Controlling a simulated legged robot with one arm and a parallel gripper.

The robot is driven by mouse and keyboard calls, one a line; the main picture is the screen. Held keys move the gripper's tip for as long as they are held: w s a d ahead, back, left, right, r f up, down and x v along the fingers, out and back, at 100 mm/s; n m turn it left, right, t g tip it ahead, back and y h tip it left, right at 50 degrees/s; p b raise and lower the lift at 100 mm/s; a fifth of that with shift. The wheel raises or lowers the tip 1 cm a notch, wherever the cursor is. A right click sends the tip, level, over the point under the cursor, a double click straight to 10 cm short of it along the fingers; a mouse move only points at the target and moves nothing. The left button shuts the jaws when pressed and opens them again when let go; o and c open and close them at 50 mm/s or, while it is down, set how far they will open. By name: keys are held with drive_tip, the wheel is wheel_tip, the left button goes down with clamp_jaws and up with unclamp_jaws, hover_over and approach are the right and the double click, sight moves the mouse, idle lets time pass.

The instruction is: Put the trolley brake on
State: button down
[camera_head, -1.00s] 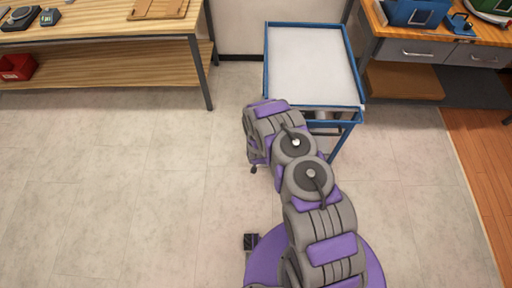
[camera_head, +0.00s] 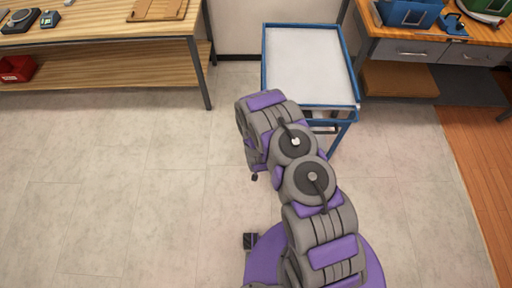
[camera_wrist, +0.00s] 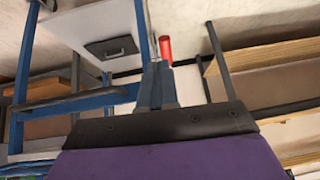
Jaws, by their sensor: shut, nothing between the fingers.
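The trolley (camera_head: 360,95) has a blue frame and a pale, empty top, and stands ahead of me between two benches. In the wrist view its blue frame (camera_wrist: 75,103) fills the left side. A red cylindrical part (camera_wrist: 165,48) shows just beyond my fingertips; it looks like the brake lever's end, but I cannot be sure. My gripper (camera_wrist: 155,70) is shut and empty, pointing at the red part and overlapping its lower end in the picture. I cannot tell whether they touch. In the head view my arm hides the gripper and the trolley's lower front left.
A wooden bench (camera_head: 110,42) with a lower shelf stands at left, holding a red bin (camera_head: 16,68). A bench with grey drawers (camera_head: 415,52) stands at right, close to the trolley. The floor left of my arm is clear.

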drive_tip(key=shift+s+d+r, duration=0.1)
drive_tip(key=shift+s+r, duration=0.45)
drive_tip(key=shift+s, duration=0.25)
drive_tip(key=shift+s+d+r, duration=0.1)
drive_tip(key=shift+s+r, duration=0.4)
drive_tip(key=shift+s, duration=0.3)
